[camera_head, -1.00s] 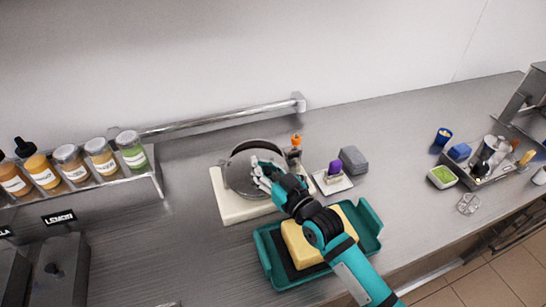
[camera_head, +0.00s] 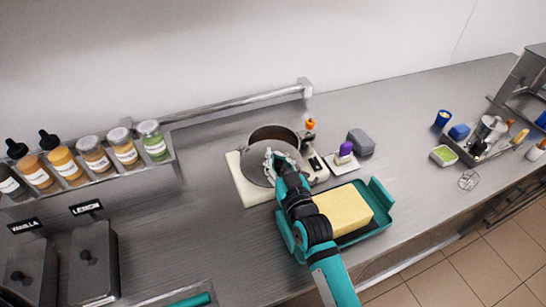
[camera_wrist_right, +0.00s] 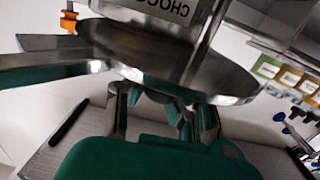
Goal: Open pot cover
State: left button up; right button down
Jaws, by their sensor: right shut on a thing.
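A dark-rimmed metal pot (camera_head: 290,133) stands on a cream base (camera_head: 246,190) near the wall in the head view. Its round grey cover (camera_head: 257,168) lies in front of the opening and hides part of it. The far part of the opening shows. My right gripper (camera_head: 273,160) is shut on the cover. In the wrist view, the cover (camera_wrist_right: 215,72) is tilted, with the fingers of my right gripper (camera_wrist_right: 160,112) against its underside. Its exact contact with the pot is hidden. My left gripper is not in view.
A teal tray (camera_head: 379,190) with a yellow block (camera_head: 343,211) is close beside my right arm. A small white dish (camera_head: 341,166) with a purple item and a grey block (camera_head: 361,141) stand to the right. A bottle shelf (camera_head: 165,175) is at left. Counter between shelf and pot is clear.

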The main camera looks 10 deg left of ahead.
jog(key=shift+w+d+f, duration=0.1)
jog(key=shift+d+f, duration=0.35)
jog(key=shift+f, duration=0.05)
jog(key=c, duration=1.8)
grip_release()
jog(key=o, duration=0.5)
jog(key=shift+d+r, duration=0.25)
jog(key=shift+d, duration=0.3)
jog(key=shift+o, duration=1.2)
jog(key=shift+s+r, duration=0.15)
jog(key=shift+s, duration=0.05)
jog(key=shift+a, duration=0.3)
jog(key=v, duration=1.2)
